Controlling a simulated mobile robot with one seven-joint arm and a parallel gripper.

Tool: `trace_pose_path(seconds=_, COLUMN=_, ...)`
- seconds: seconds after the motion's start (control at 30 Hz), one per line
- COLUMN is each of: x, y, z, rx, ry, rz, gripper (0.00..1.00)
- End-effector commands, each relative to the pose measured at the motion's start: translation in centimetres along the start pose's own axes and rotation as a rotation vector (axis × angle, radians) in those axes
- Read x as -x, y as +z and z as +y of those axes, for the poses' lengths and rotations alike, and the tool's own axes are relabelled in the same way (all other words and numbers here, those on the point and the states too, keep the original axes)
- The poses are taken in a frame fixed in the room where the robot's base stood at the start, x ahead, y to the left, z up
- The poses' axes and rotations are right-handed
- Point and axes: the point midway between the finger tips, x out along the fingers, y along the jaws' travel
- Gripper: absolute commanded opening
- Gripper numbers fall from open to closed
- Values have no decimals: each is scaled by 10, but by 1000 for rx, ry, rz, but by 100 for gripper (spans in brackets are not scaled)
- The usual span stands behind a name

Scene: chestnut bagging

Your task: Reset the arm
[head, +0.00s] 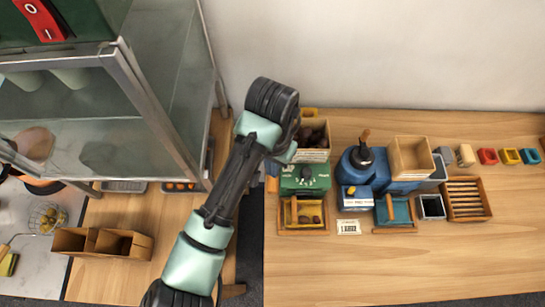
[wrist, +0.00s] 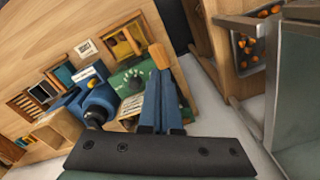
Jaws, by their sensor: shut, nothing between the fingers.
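My gripper (wrist: 159,58) is shut and empty in the wrist view, its two blue fingers together with orange tips. In the head view its fingertips (head: 272,184) show just left of the green machine, mostly hidden by my arm. My arm reaches up from the bottom centre, bends at the top near the wall, and the hand hangs down. The green machine (head: 305,178) with a dial stands close right of the fingers; it also shows in the wrist view (wrist: 128,84), behind the fingers. I cannot tell whether the fingertips touch anything.
Right of the green machine stand a blue machine (head: 362,165), a wooden box (head: 411,156) and a slatted wooden rack (head: 467,199). A glass cabinet (head: 165,90) rises at left. A wooden divided box (head: 102,242) sits below it. The right table's front (head: 400,270) is clear.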

Motion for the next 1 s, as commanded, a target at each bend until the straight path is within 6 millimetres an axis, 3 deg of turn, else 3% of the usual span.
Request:
trace_pose_path(seconds=0.57, x=-1, y=-2, z=0, rx=-1, ry=-1, rz=6, gripper=0)
trace_pose_path(seconds=0.67, x=15, y=-34, z=2, rx=-9, ry=-29, rz=139, gripper=0)
trace_pose_path(seconds=0.77, x=51, y=-84, z=4, rx=-14, ry=-76, rz=365, gripper=0)
trace_pose_path(seconds=0.9, x=137, y=-147, z=9, rx=-7, ry=-149, rz=761, gripper=0)
trace_pose_path(seconds=1.0, x=210, y=-170, z=12, rx=11, ry=-201, rz=1045, gripper=0)
